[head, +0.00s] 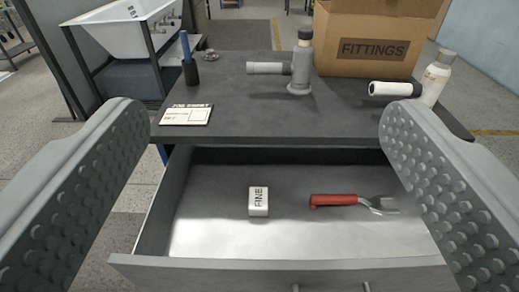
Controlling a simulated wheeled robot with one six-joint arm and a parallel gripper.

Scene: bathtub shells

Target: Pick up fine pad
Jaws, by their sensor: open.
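The fine pad (258,202) is a small white block marked "FINE". It lies in the open drawer (220,240), left of the middle of its pale floor. My gripper (262,135) shows as two grey studded fingers, one at each side of the picture, wide apart. It is open with nothing between the fingers, and it is back from the drawer. The pad is in full view between them, and nothing covers it.
A red-handled tool (350,202) lies right of the pad in the drawer. The dark worktop (240,110) overhangs the drawer's back.

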